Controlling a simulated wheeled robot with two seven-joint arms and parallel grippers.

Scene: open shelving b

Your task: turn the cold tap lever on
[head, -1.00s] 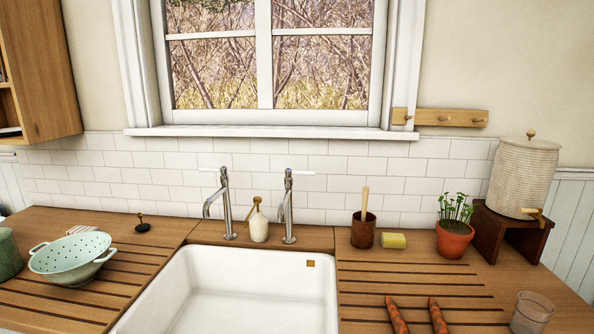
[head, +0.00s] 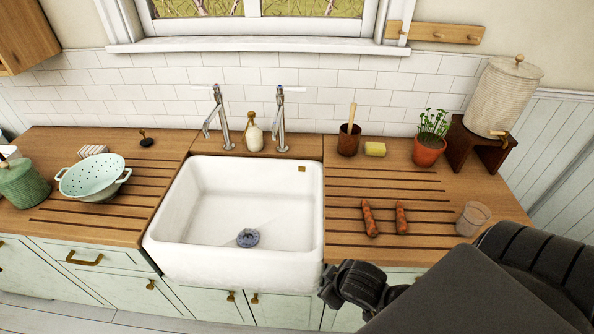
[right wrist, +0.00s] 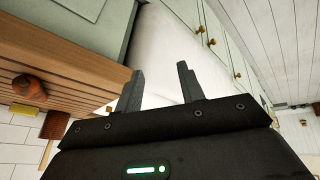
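Two chrome taps stand behind the white sink in the head view, a left tap (head: 219,118) and a right tap (head: 280,118). Each has a thin pale lever at its top, the left tap's lever (head: 201,87) pointing left and the right tap's lever (head: 295,88) pointing right. The markings are too small to tell which is cold. My right gripper (right wrist: 160,82) is open and empty in the right wrist view, its two fingers apart. In the head view it is low at the sink's front right, well away from both taps. My left gripper is out of view.
The sink (head: 190,215) holds a bluish drain piece (head: 248,238). A soap bottle (head: 254,134) stands between the taps. A colander (head: 93,180) sits left.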

